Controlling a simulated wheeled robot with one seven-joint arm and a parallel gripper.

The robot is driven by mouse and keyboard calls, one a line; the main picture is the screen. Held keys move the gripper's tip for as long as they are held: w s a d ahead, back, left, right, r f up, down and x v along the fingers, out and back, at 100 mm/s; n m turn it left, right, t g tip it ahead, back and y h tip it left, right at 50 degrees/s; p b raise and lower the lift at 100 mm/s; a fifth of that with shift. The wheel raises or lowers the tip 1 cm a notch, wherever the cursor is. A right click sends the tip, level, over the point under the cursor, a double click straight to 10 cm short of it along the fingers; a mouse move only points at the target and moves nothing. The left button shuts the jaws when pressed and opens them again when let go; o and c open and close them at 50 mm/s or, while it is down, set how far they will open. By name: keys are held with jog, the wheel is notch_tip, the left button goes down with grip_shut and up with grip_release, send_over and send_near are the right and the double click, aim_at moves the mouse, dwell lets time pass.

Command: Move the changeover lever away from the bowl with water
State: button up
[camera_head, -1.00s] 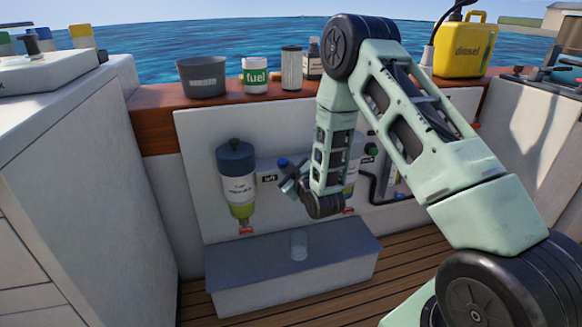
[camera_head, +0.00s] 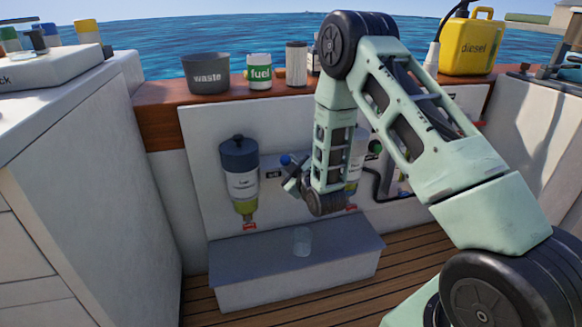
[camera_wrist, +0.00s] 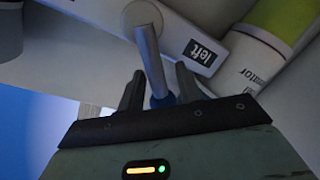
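The changeover lever, a grey metal bar with a blue end, shows in the wrist view (camera_wrist: 151,58), running from its round pivot down between my fingers. My gripper (camera_wrist: 160,88) has one finger on each side of the lever, with gaps visible, so it looks open around it. In the head view my gripper (camera_head: 292,184) is at the panel, right of the left separator (camera_head: 240,180), which has a yellow-green bowl and a red drain. A second separator (camera_head: 357,160) is mostly hidden behind my arm. I cannot tell which bowl holds water.
A "left" label (camera_wrist: 197,53) sits beside the pivot. A clear cup (camera_head: 302,240) stands on the grey step (camera_head: 245,262) below. The waste pot (camera_head: 206,74), fuel can (camera_head: 260,72) and yellow diesel can (camera_head: 472,42) stand on the wooden ledge. A white cabinet (camera_head: 90,190) stands left.

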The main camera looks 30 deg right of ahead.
jog(key=shift+s, duration=0.1)
jog(key=s+a+r+p, duration=0.1)
jog(key=s+p, duration=0.1)
jog(key=s, duration=0.9)
jog(key=shift+s+a+r, duration=0.25)
jog(key=shift+s+a, duration=0.05)
jog(key=shift+s, duration=0.05)
